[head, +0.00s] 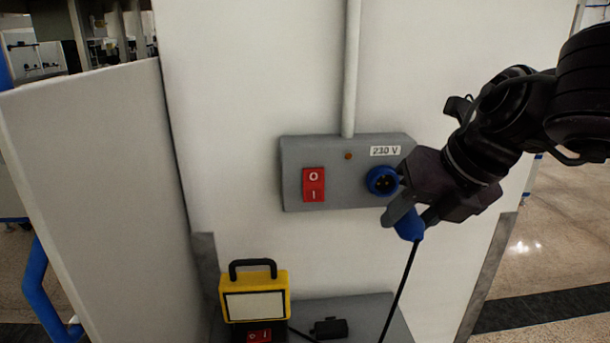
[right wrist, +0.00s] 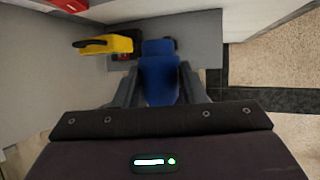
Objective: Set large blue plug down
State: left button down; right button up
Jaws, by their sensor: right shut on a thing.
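The large blue plug (head: 409,228) is in my right gripper (head: 404,216), with a black cable hanging down from it. In the right wrist view the blue plug (right wrist: 159,75) sits between the two fingers of the right gripper (right wrist: 160,86), which are shut on it. In the head view the plug is held in the air just below and right of the round blue socket (head: 382,180) on the grey 230 V box (head: 297,185). The fingers hide part of the plug. My left gripper is not in view.
A grey shelf (head: 375,308) lies below the box. A yellow work lamp (head: 255,297) with a red switch and a small black item (head: 330,328) stand on it. A red rocker switch (head: 313,185) is on the box. A white side panel (head: 95,190) stands at left.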

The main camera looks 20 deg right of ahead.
jog(key=shift+f, duration=0.1)
jog(key=w+a+f+n+g+y, duration=0.3)
jog(key=a+f+n, duration=0.5)
jog(key=a+f, duration=1.15)
notch_tip(320, 180, up, 7)
jog(key=s+d+m+t, duration=0.1)
jog(key=s+d+m, duration=0.1)
jog(key=m, duration=0.1)
jog(key=shift+s+t+h, duration=0.15)
jog(key=shift+t+h, duration=0.25)
jog(key=shift+f, duration=0.1)
